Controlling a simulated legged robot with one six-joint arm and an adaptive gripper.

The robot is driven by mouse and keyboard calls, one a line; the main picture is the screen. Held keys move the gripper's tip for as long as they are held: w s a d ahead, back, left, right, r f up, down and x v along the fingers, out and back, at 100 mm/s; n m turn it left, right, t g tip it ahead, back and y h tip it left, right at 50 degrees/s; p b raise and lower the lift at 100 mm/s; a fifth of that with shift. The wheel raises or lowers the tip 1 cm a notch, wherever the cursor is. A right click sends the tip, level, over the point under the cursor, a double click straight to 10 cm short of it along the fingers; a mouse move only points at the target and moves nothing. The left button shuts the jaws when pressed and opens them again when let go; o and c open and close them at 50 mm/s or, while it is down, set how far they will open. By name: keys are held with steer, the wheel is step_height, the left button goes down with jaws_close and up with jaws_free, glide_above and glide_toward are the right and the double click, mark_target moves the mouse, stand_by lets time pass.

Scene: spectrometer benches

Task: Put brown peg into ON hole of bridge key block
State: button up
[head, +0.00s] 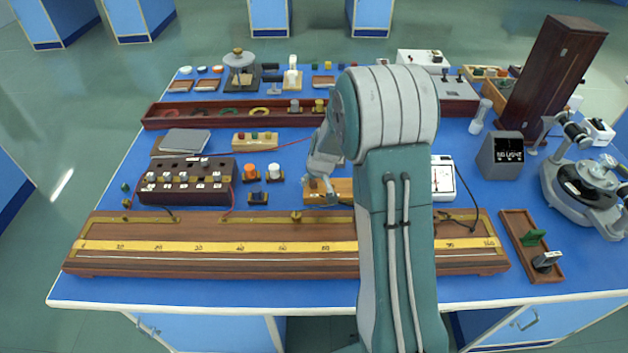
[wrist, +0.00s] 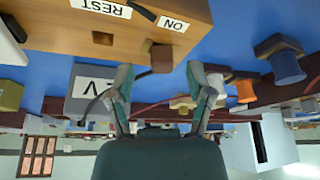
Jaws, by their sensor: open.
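The tan bridge key block (head: 343,187) lies behind the long scale board in the head view, partly hidden by my arm. In the wrist view, which is upside down, the block (wrist: 60,30) fills the top left, with REST and ON labels. A dark hole shows by REST. A short brown peg (wrist: 161,58) is at the block's edge by the ON label; I cannot tell how deep it sits in a hole. My gripper (wrist: 158,76) is open, its fingertips to either side of the peg and apart from it. In the head view my gripper (head: 320,190) is over the block's left end.
The long scale board (head: 200,247) runs along the front. A dark box with switches (head: 185,180) stands to the left, and orange (head: 249,171) and white (head: 274,171) knobs are nearer the block. A white meter (head: 443,178) is to the right. Thin wires cross the bench.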

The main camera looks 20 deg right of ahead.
steer(key=v, duration=1.1)
steer(key=shift+s+d, duration=0.1)
